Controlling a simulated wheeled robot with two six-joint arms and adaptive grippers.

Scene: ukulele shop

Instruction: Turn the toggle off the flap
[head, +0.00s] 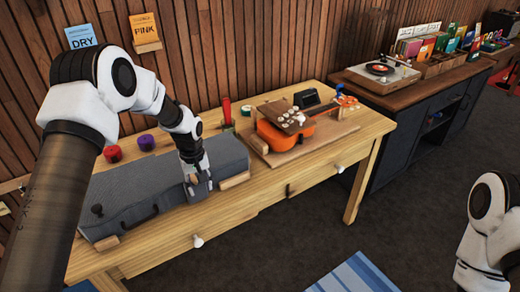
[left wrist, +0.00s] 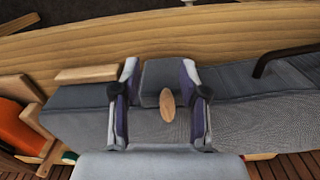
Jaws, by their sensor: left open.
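A grey fabric case (head: 130,190) lies on the wooden workbench in the head view. My left gripper (head: 198,192) points down at its front edge, near the right part of the case. In the left wrist view, a small oval wooden toggle (left wrist: 167,105) sits on the grey flap (left wrist: 165,75) of the case. The toggle's long side runs roughly up and down in that picture. My left gripper (left wrist: 160,85) is open, with one finger on each side of the toggle and a visible gap to each. In the head view the gripper hides the toggle. My right gripper is out of view.
Wooden blocks (head: 235,180) brace the case. An orange ukulele (head: 285,132) lies to the right.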

